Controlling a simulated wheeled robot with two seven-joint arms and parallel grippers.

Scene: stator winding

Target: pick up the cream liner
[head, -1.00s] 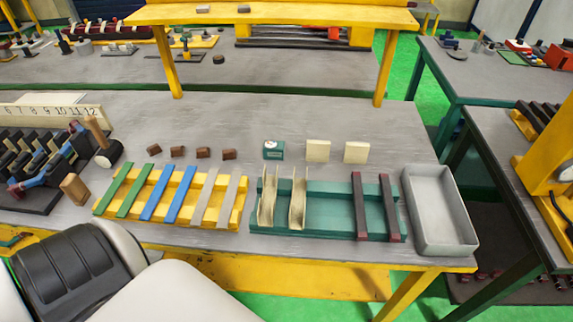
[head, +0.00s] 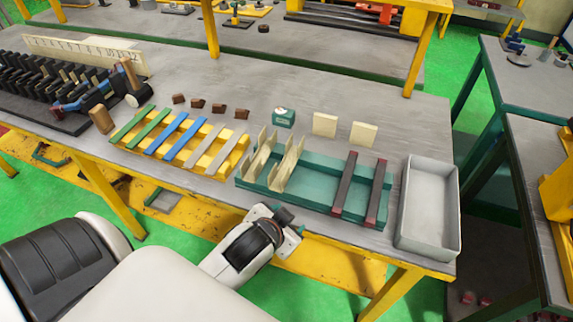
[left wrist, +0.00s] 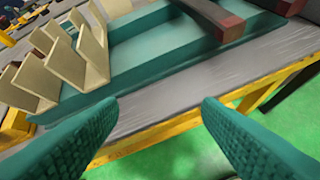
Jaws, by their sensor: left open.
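Two cream liners, folded like open channels, stand side by side in the left part of the teal tray (head: 319,187). They are a left one (head: 259,156) and a right one (head: 287,168). In the left wrist view, cream liner walls (left wrist: 92,48) rise at the upper left, above the teal tray's edge (left wrist: 150,85). My left gripper (head: 288,220) is at the table's front edge, just in front of the tray and apart from the liners. Its two teal fingers (left wrist: 160,108) are spread with nothing between them. My right gripper is not in view.
Two dark bars with red ends (head: 358,188) lie across the tray's right part. A grey bin (head: 430,205) stands to its right. A yellow rack (head: 185,150) with coloured strips is to the left. Cream blocks (head: 325,124) and a teal-and-white box (head: 284,117) stand behind.

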